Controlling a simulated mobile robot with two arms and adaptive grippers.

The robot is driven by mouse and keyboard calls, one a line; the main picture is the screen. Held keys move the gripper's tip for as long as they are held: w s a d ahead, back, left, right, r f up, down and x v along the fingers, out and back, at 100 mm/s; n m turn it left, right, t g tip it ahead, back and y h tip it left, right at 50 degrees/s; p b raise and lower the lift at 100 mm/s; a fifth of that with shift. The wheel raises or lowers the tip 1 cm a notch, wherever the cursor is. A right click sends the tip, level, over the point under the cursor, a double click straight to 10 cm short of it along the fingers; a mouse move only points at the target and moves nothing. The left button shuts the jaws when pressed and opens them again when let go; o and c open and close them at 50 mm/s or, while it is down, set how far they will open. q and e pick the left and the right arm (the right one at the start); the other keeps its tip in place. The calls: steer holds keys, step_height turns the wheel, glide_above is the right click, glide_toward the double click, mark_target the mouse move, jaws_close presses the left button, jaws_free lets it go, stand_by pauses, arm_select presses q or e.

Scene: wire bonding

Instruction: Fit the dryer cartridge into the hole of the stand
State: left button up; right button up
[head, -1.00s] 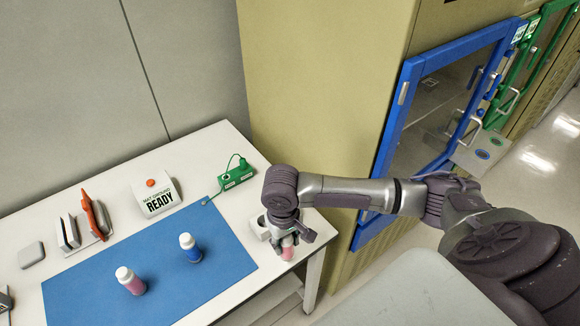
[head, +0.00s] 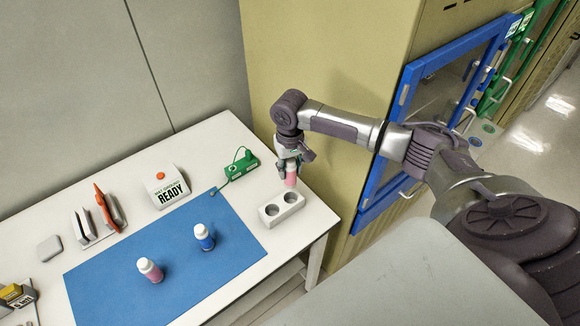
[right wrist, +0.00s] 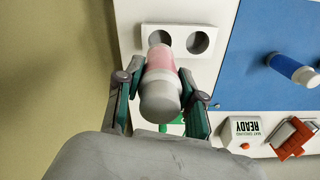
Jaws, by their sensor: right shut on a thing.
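My right gripper (head: 289,160) is shut on a pink cartridge (head: 291,176) with a pale cap. It holds it above the far end of the white stand (head: 282,217), apart from it in the head view. The stand has two round holes, and both look empty there. In the right wrist view the cartridge (right wrist: 160,88) sits between the fingers and overlaps the lower edge of the left hole of the stand (right wrist: 180,28). The right hole is clear. How far the cartridge is above the stand is hard to tell. My left gripper is not in view.
A pink bottle (head: 150,270) and a blue bottle (head: 203,237) stand on the blue mat (head: 185,280). A green box (head: 240,168), a READY box (head: 166,187) and an orange-handled tool (head: 105,207) stand along the back. The table edge is right of the stand.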

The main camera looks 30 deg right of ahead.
mark_target(291, 181)
steer(key=shift+s+d+r+p, duration=0.1)
steer(key=shift+s+r+p, duration=0.1)
steer(key=shift+p, duration=0.4)
steer(key=shift+f+b, duration=0.5)
steer(key=shift+f, duration=0.2)
steer(key=shift+w+f+b, duration=0.1)
steer(key=shift+f+b, duration=0.85)
steer(key=shift+f, duration=1.45)
steer(key=shift+p, duration=0.5)
steer(key=shift+p, duration=0.6)
steer(key=shift+f+b, duration=1.15)
steer(key=shift+f, duration=1.35)
